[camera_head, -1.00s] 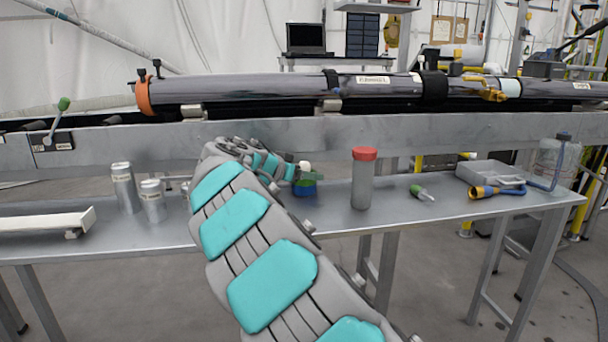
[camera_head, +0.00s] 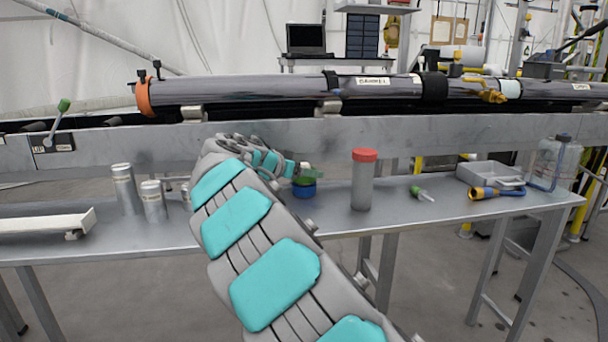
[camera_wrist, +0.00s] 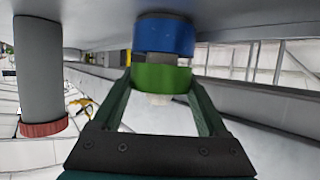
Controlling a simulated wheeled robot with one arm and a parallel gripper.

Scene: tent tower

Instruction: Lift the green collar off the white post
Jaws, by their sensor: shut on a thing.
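The green collar (camera_wrist: 161,78) sits between the two fingers of my gripper (camera_wrist: 161,80) in the wrist view, and the fingers are shut on it. That view is turned over, with the table at the top. A short white tip of the post (camera_wrist: 158,98) shows past the collar, so the collar is still around the post. A pale band separates the collar from the blue base (camera_wrist: 165,36), which is against the table. In the head view the green collar (camera_head: 304,181) shows just above the blue base (camera_head: 304,191), partly hidden by my wrist.
A grey cylinder with a red cap (camera_head: 362,180) stands close to the right of the base. Metal canisters (camera_head: 125,188) stand left of my arm. A green-tipped tool (camera_head: 422,194) and a grey tray (camera_head: 490,174) lie farther right. A long rail runs behind the table.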

